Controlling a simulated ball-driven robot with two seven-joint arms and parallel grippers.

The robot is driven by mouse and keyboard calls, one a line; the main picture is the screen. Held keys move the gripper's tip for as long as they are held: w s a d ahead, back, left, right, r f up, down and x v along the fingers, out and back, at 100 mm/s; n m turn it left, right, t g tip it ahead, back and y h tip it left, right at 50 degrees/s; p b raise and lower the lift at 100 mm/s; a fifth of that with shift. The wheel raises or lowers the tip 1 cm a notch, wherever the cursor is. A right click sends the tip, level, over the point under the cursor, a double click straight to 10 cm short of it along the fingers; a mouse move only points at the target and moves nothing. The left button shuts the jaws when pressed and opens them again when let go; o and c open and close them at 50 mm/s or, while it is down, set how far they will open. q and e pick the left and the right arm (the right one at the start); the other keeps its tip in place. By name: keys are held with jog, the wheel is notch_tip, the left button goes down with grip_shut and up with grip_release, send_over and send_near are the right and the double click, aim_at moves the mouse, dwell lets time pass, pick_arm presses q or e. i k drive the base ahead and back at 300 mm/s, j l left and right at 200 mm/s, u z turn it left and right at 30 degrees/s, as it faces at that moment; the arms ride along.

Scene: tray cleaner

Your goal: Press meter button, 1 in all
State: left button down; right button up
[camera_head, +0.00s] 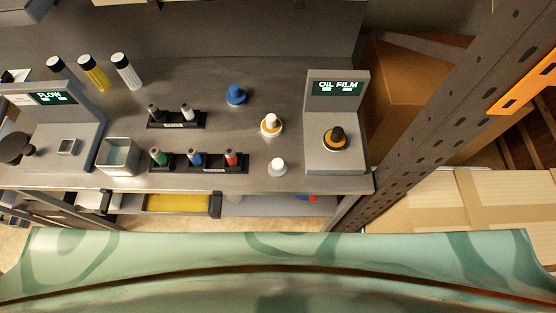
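The grey oil film meter (314,159) stands at the right end of the bench, its lit screen (338,88) reading "OIL FILM". A round orange and black piece (335,139) sits on its base; I cannot tell whether it is a button or a separate part. The grey flow meter (80,127) stands at the left, its screen (52,97) reading "FLOW". A small square button-like piece (67,147) and a round black piece (15,148) are on its base. Neither of my grippers is in view.
Several small bottles in black racks (178,119), an open square container (119,155) and loose blue (235,95), white-orange (270,124) and white (278,167) pieces stand between the meters. Capped cylinders (93,73) stand behind. A metal post (440,90) and cardboard boxes (470,200) bound the right.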

aim_at(277, 162)
jog(key=k+l, duration=0.7)
jog(key=l, duration=0.25)
jog(key=u, duration=0.05)
